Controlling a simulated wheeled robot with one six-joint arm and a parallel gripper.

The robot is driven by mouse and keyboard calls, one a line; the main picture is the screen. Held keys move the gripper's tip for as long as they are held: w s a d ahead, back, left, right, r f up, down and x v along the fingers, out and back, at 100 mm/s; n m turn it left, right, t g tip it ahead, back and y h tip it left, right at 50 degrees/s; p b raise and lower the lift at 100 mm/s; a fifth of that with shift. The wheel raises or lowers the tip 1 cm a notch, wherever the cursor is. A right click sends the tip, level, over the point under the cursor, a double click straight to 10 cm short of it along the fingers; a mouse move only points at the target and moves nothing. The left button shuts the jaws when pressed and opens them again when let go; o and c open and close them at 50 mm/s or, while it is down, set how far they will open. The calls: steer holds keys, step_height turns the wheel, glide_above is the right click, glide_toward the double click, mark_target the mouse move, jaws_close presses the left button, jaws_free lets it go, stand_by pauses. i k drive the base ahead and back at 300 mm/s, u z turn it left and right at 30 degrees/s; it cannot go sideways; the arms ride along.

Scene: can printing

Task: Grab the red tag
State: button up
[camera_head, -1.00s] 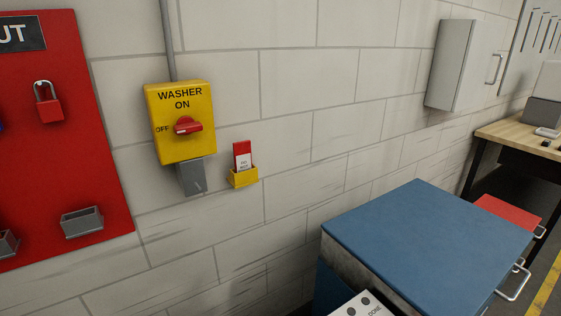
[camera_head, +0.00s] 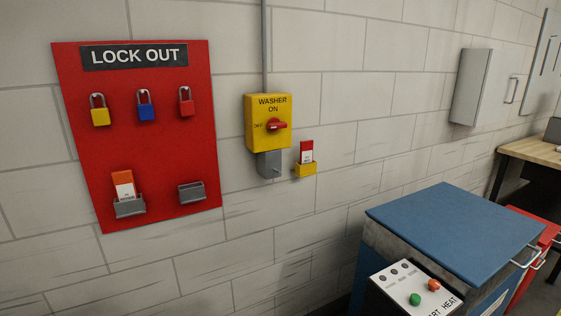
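The red tag (camera_head: 306,151) has a red top and a white lower part with print too small to read. The switch box has a red knob (camera_head: 277,125) and reads "WASHER ON". My gripper is not in view.
A red "LOCK OUT" board (camera_head: 150,165) holds yellow, blue and red padlocks, an orange-and-white tag (camera_head: 123,185) in a grey holder and an empty-looking grey holder (camera_head: 191,194). A blue-topped machine (camera_head: 455,227) with a button panel (camera_head: 418,295) stands at lower right. A grey cabinet (camera_head: 470,87) hangs right.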

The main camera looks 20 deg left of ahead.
mark_target(306, 146)
steer(key=u, duration=0.85)
steer(key=i, duration=1)
steer(key=k, duration=1.2)
steer(key=z, duration=0.8)
steer(key=i, duration=1.1)
steer(key=u, duration=0.5)
